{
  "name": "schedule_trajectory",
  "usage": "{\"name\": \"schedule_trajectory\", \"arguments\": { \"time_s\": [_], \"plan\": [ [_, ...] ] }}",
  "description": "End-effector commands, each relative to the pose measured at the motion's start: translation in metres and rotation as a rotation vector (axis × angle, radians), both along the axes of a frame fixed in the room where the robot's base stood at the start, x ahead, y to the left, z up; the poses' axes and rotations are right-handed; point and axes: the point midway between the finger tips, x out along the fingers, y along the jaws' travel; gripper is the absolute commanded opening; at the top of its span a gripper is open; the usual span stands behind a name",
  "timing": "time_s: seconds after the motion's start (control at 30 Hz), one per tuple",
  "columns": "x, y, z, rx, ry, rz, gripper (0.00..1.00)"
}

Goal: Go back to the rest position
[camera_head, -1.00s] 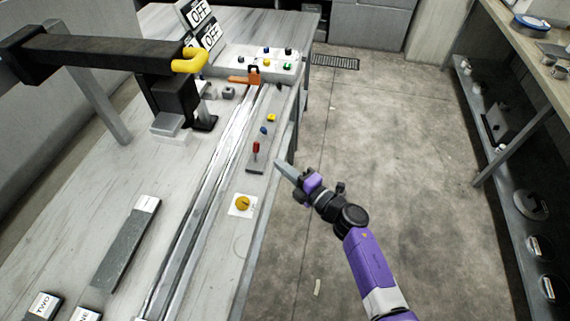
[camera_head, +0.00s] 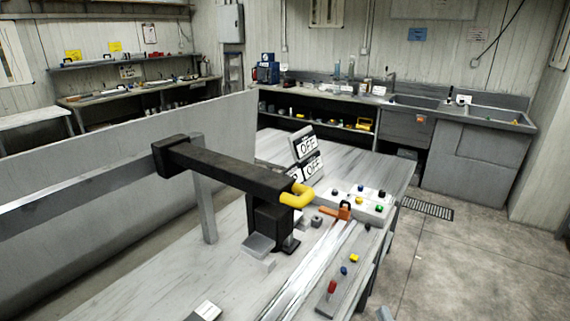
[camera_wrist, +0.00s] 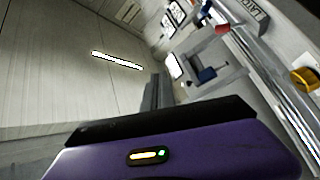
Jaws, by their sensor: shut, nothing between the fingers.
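My gripper (camera_wrist: 155,92) shows in the wrist view as narrow grey fingers, closed together, beyond my purple wrist housing. Nothing is held in it. In the head view only a small pale tip shows at the bottom edge, right of the bench; the rest of my arm is out of frame. The bench (camera_head: 160,285) carries a metal rail (camera_head: 300,275) and a strip with a red lever (camera_head: 331,287). My fingers look clear of the bench things in the wrist view.
A black arm with a yellow handle (camera_head: 297,196) overhangs the bench. A button box (camera_head: 366,208) and OFF signs (camera_head: 307,146) stand at its far end. A sink counter (camera_head: 480,165) lines the back wall.

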Motion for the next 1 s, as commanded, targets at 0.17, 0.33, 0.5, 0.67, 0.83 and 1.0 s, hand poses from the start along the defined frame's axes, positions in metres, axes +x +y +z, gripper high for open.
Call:
{"name": "schedule_trajectory", "arguments": {
  "time_s": [0.17,0.33,0.5,0.67,0.83,1.0],
  "plan": [
    [-0.071,-0.001,0.001,0.236,0.034,-0.03,0.0],
    [-0.14,0.001,0.006,0.465,0.086,-0.051,0.0],
    [-0.206,0.005,0.012,0.671,0.157,-0.069,0.0],
    [-0.261,0.01,0.023,0.839,0.232,-0.088,0.0],
    [-0.314,0.017,0.035,0.982,0.323,-0.116,0.0],
    [-0.355,0.023,0.043,1.048,0.406,-0.146,0.0]
  ]
}}
